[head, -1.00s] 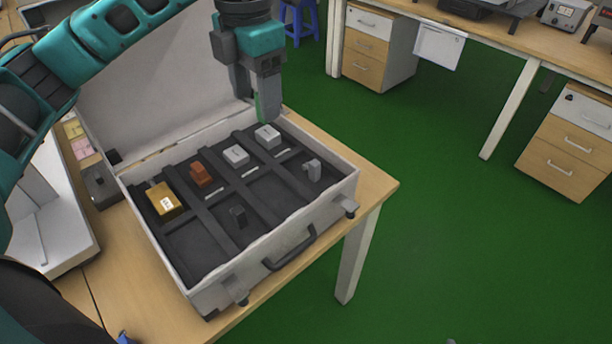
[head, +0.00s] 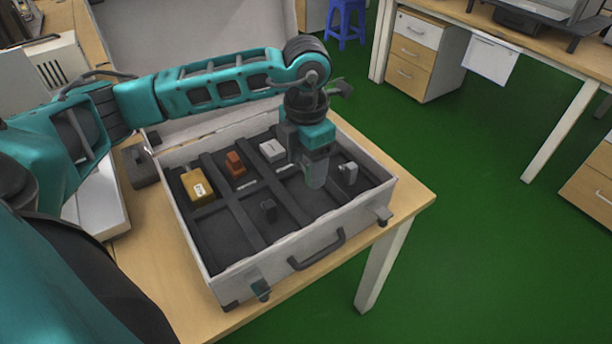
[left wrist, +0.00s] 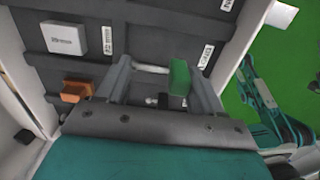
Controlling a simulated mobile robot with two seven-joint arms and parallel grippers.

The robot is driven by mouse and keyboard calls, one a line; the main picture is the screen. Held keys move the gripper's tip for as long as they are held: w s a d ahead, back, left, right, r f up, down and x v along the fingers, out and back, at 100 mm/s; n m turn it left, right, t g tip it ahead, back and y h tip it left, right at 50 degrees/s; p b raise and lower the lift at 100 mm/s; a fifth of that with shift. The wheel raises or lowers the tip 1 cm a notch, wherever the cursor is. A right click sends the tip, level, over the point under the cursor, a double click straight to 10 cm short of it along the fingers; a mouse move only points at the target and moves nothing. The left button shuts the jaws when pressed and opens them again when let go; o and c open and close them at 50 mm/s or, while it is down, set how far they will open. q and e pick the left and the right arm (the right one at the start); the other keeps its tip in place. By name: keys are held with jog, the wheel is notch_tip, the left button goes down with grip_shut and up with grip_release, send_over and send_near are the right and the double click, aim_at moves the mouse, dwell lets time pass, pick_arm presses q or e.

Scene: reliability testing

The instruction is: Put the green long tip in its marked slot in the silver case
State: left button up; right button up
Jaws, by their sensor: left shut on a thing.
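The silver case (head: 372,207) lies open on the table, with dark compartments inside. My left gripper (head: 314,180) points down over the right part of the case, between a white block and a small grey piece. It is shut on the green long tip (left wrist: 179,78), whose green part sits against the right finger in the left wrist view. A pale rod runs from it toward the left finger. In the head view the tip is mostly hidden by the fingers. White labels mark slots, one beside the tip in the wrist view (left wrist: 206,56). My right gripper is not in view.
The raised lid (head: 190,60) stands behind.

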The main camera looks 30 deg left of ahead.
aim_at(306, 178)
pick_arm(q)
jog(key=shift+f, duration=2)
jog(key=shift+f, duration=0.1)
jog(key=shift+f+b, duration=0.15)
jog(key=shift+b, duration=0.2)
jog(key=o, duration=1)
jog(key=shift+o, duration=0.2)
notch_tip(306, 178, up, 13)
jog(key=p, duration=0.1)
jog(key=shift+f, duration=0.15)
jog(key=shift+f, duration=0.1)
